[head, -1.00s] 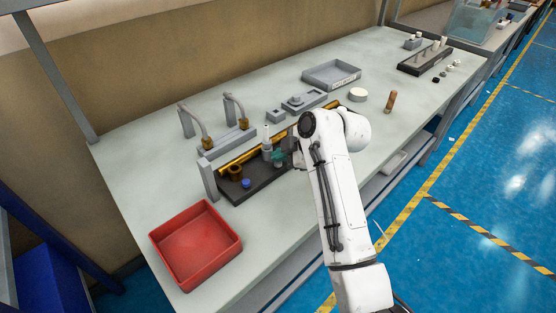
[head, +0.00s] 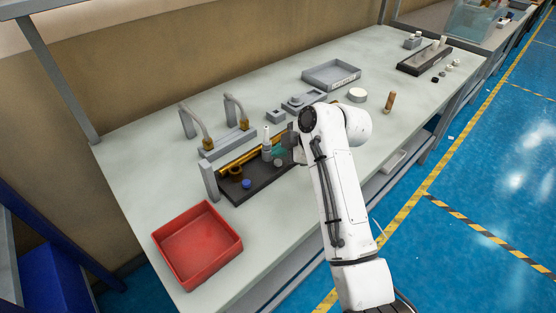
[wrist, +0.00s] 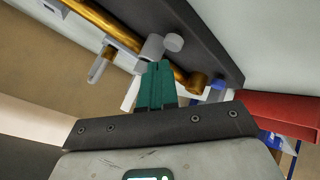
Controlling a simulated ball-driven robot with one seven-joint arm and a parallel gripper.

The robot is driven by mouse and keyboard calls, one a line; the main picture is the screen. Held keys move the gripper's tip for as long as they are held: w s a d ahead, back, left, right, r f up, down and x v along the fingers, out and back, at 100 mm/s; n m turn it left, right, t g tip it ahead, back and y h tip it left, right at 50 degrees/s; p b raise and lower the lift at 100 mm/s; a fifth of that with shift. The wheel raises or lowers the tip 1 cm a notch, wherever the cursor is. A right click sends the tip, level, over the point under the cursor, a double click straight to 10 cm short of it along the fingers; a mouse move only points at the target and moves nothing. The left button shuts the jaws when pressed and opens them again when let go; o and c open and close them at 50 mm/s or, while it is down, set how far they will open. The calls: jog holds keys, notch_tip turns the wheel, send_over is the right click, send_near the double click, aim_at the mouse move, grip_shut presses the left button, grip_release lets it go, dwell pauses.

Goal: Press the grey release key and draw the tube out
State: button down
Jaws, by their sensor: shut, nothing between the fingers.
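The brass tube (head: 232,161) lies along the back of a dark fixture base (head: 262,187); it also crosses the wrist view (wrist: 107,26), ending in a brass collar (wrist: 198,81). A pale grey fitting (head: 267,151) stands at the tube, with a grey round knob (head: 279,162) beside it. In the wrist view the knob (wrist: 174,42) sits just beyond my fingertips; whether it is the release key I cannot tell. My gripper (wrist: 155,66), with teal fingers, is shut and empty, its tips close to the fitting (wrist: 151,47). Contact is unclear. In the head view my gripper (head: 281,154) is partly hidden.
A blue button (head: 246,183) is on the base near its left end. A red tray (head: 199,247) stands at front left. Two curved posts (head: 188,122) stand behind the fixture. A grey tray (head: 331,74) is farther back.

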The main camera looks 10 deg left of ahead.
aim_at(281, 163)
jog(key=shift+r+p, duration=1.6)
jog(key=shift+r, duration=0.9)
